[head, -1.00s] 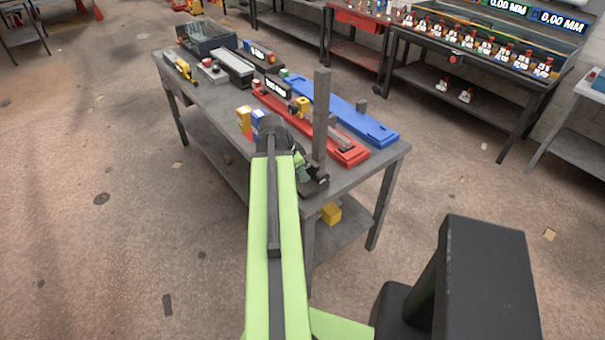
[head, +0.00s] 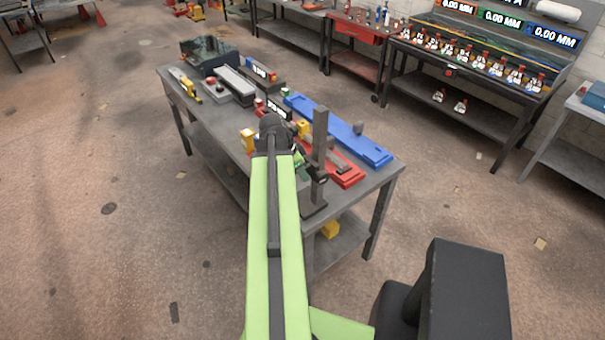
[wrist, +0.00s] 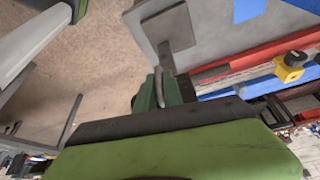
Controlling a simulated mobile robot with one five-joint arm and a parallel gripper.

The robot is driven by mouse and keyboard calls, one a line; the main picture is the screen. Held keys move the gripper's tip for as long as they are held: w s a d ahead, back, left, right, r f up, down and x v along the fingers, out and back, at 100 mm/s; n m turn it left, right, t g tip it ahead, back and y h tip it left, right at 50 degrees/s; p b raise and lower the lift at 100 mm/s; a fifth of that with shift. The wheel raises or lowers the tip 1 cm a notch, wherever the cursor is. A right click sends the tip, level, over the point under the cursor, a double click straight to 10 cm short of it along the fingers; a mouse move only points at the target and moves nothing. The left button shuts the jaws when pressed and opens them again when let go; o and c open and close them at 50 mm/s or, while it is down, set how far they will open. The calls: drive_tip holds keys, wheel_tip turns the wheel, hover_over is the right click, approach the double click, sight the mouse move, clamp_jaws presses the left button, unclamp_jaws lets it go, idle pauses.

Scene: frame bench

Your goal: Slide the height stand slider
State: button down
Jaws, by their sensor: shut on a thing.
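The height stand is a dark grey upright column (head: 320,130) on a flat base (head: 313,209) at the near edge of the bench. Its dark slider (head: 318,173) sits partway up the column, clear of the base. My gripper (head: 304,165), with green jaws, is at the slider from the left and is shut on it; my arm hides part of the contact. In the wrist view, my gripper (wrist: 160,88) shows green jaws around a small grey piece, with a grey square plate (wrist: 140,22) beyond it.
On the bench (head: 380,178), a red rail (head: 347,180) and a blue rail (head: 345,132) lie right of and behind the stand. A yellow block (head: 248,138) is left of my gripper. Open floor surrounds the bench.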

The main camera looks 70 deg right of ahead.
wheel_tip(320, 180, up, 10)
drive_tip(key=p, duration=0.7)
drive_tip(key=shift+f, duration=0.25)
drive_tip(key=c, duration=1.5)
unclamp_jaws()
drive_tip(key=p+v, duration=0.7)
drive_tip(key=shift+a+r, duration=0.1)
drive_tip(key=shift+r, duration=0.15)
drive_tip(key=shift+w, duration=0.1)
